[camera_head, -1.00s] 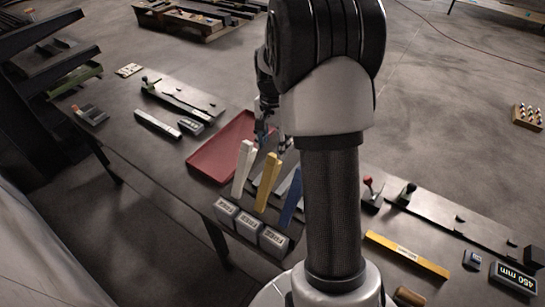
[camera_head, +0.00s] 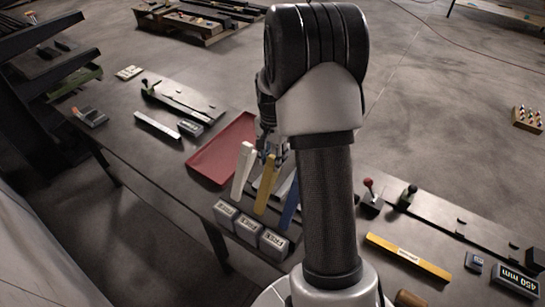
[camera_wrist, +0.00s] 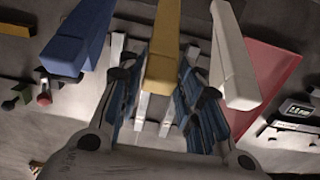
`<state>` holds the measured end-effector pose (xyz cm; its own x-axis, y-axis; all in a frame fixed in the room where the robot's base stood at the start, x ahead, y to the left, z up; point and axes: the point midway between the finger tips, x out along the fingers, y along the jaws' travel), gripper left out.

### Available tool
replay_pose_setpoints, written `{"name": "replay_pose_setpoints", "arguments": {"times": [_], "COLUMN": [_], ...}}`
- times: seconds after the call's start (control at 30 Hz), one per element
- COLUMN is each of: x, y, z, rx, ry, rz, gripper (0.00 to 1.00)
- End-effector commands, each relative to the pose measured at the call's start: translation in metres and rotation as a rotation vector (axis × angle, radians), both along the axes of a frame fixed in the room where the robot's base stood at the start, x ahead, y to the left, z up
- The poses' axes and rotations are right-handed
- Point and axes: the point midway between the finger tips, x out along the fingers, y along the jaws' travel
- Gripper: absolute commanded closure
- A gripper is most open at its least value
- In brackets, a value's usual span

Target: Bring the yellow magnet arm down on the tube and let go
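The yellow magnet arm (camera_head: 267,188) stands tilted up between a white arm (camera_head: 243,168) and a blue arm (camera_head: 291,203) on the bench. My gripper (camera_head: 270,152) is at the upper end of the yellow arm, partly hidden by my own arm. In the wrist view my gripper (camera_wrist: 162,95) is open, with a finger on each side of the yellow arm (camera_wrist: 163,45). The blue arm (camera_wrist: 78,42) is left there and the white arm (camera_wrist: 232,60) right. Contact with the fingers cannot be told. I cannot make out the tube clearly; pale bars (camera_wrist: 167,115) show between the fingers.
Three labelled grey blocks (camera_head: 248,226) stand in front of the arms. A red tray (camera_head: 222,148) lies behind left. A yellow bar (camera_head: 408,256) and a lever fixture (camera_head: 370,197) are to the right. A dark rack (camera_head: 30,110) stands far left.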

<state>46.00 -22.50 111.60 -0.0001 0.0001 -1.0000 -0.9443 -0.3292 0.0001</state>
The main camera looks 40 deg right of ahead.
Motion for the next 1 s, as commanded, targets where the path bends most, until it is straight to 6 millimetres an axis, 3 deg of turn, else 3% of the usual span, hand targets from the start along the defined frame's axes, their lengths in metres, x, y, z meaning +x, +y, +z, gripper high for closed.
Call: {"name": "replay_pose_setpoints", "arguments": {"times": [0.3,0.57,1.0], "x": [0.0,0.002,0.015], "y": [0.0,-0.005,-0.046], "z": [0.0,-0.001,-0.028], "rx": [0.0,0.025,0.248], "ry": [0.0,0.009,0.085], "rz": [0.0,-0.003,-0.004], "gripper": [0.91,0.91,0.91]}}
